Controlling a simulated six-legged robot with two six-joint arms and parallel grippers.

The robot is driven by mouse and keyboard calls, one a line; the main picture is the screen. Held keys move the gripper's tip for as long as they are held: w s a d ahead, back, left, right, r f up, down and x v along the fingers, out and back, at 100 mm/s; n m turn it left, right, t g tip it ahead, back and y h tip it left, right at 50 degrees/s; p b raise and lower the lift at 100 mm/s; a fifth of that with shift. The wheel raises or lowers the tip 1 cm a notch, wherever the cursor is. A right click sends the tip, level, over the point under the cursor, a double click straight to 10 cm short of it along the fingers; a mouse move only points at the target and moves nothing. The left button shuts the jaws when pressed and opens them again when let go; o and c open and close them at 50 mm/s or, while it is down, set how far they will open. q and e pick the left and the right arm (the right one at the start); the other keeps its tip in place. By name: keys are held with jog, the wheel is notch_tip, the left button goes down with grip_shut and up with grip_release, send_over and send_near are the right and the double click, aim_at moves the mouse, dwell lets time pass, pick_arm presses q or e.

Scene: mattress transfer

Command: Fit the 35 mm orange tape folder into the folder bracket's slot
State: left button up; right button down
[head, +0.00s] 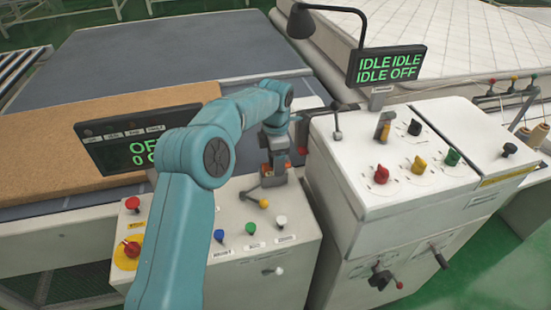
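My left gripper (273,160) points down over the back right corner of the left white control box. Small orange-red parts show at its fingers, and I cannot tell whether they belong to the gripper or to a tape folder. Its fingers are too small and dark to show whether they are open or shut. A small grey block (250,196) sits just below it, partly hidden. I cannot clearly make out the 35 mm orange folder or the bracket's slot. A small grey and orange upright piece (384,126) stands on the right white machine. My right gripper is not in view.
The left control box (262,270) has coloured knobs, a red emergency button (131,248) and a yellow-balled lever (264,203). A tilted display (130,145) stands behind my arm. The right machine (340,185) has knobs, a display (386,66) and a lamp (301,20). A mattress (450,40) lies behind.

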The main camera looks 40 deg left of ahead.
pick_arm(q)
notch_tip(320, 180, up, 10)
jog(key=shift+f+p, duration=0.2)
jog(key=shift+p, duration=0.15)
notch_tip(320, 180, up, 7)
jog(key=p, duration=0.3)
jog(key=shift+f, duration=0.15)
